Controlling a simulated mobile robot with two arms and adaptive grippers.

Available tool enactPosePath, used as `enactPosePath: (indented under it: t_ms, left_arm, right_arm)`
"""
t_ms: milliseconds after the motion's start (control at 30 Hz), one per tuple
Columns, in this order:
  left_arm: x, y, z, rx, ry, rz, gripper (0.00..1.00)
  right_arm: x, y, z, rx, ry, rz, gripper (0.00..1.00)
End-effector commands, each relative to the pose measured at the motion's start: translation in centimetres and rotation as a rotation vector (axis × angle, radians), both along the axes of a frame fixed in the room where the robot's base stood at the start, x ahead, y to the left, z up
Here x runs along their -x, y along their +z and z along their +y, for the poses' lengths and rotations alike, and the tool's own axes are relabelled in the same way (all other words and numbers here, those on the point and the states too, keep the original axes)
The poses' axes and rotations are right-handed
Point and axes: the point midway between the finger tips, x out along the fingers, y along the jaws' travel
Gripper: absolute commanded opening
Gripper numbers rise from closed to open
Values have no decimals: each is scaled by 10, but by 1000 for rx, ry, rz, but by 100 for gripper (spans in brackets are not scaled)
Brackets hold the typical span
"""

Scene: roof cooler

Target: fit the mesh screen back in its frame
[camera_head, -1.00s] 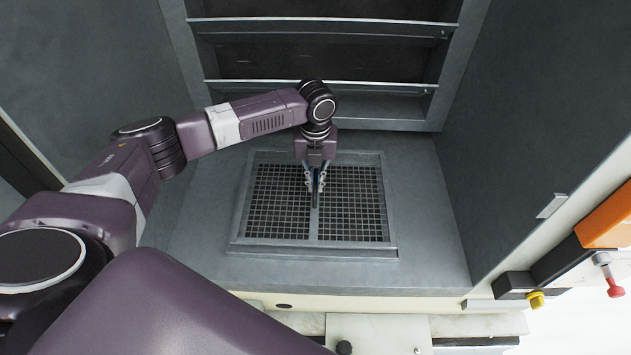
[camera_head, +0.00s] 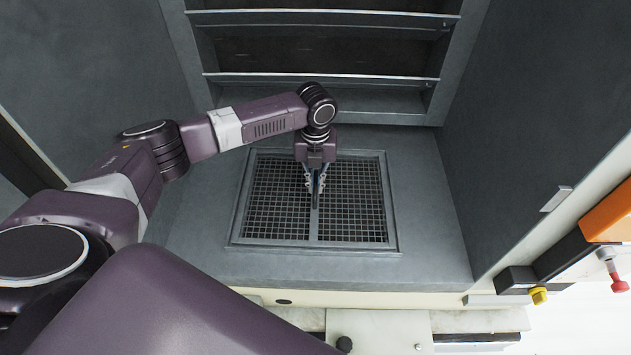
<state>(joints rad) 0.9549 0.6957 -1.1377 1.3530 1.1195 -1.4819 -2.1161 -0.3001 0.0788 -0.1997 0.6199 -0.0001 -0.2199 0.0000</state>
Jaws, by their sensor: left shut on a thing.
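The mesh screen (camera_head: 352,206) is a grey grid with a centre bar. It lies flat within its rectangular frame (camera_head: 320,246) on the floor of the cooler housing. Its edges look close to the frame on all sides; I cannot tell if it is fully seated. My left gripper (camera_head: 316,190) points down over the middle of the screen and is shut on the centre bar. The fingers hide part of the bar. My right gripper is not in view.
Louvred slats (camera_head: 325,75) stand behind the screen. Grey side walls rise left and right. A small latch plate (camera_head: 556,199) is on the right wall. An orange block (camera_head: 608,215), a yellow knob (camera_head: 538,296) and a red knob (camera_head: 619,286) are at the right.

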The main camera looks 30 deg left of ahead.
Motion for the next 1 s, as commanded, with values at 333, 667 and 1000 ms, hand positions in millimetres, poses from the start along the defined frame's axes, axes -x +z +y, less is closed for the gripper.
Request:
enactPosePath:
  t_ms: [333,667,1000]
  left_arm:
    - [-1,-1,0,1,0,-3,0]
    - [-1,-3,-1,1,0,-3,0]
    - [-1,-3,0,1,0,-3,18]
  right_arm:
    - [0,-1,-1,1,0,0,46]
    - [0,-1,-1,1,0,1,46]
    - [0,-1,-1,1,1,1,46]
